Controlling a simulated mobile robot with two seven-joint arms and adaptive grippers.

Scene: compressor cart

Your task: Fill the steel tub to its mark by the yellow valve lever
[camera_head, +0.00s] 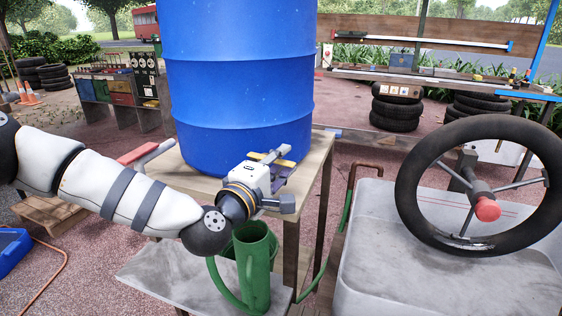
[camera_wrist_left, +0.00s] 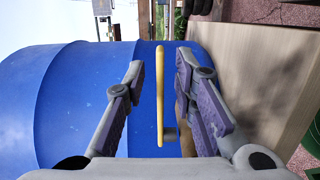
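The yellow valve lever (camera_wrist_left: 160,95) stands between the two spread fingers of my left gripper (camera_wrist_left: 161,78) in the left wrist view, with a gap visible on each side. In the head view my left gripper (camera_head: 277,168) is at the lower front of the blue drum (camera_head: 240,80); a little yellow (camera_head: 268,156) shows between its fingers. The large pale grey tub (camera_head: 375,265) is at the right, with thin red lines (camera_head: 450,203) on its inner wall. Any water level in it is unclear. My right gripper is not in view.
A green watering can (camera_head: 252,262) stands below my left gripper on a grey shelf. A green hose and a reddish bent pipe (camera_head: 367,166) lead to the tub's edge. A black wheel (camera_head: 482,245) with a red hub stands over the tub. The drum sits on a wooden table (camera_head: 318,160).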

